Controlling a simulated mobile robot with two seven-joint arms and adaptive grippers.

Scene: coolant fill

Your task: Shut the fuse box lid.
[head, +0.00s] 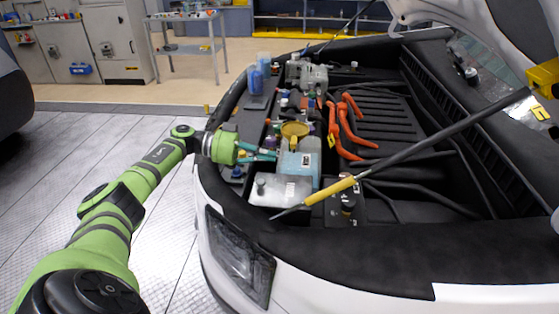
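My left gripper (272,155), with teal fingers, reaches over the left side of the open engine bay. Its fingertips are beside the pale blue coolant tank (302,160) and below the yellow round piece (295,130). The fingers are small here, and I cannot tell whether they are apart or hold anything. My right gripper is not in view.
A dark prop rod with a yellow grip (330,190) slants across the front of the bay up to the raised hood (420,10). Orange cables (345,130) run at mid-bay. Blue bottles (255,80) stand at the back left. The floor left of the car is clear.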

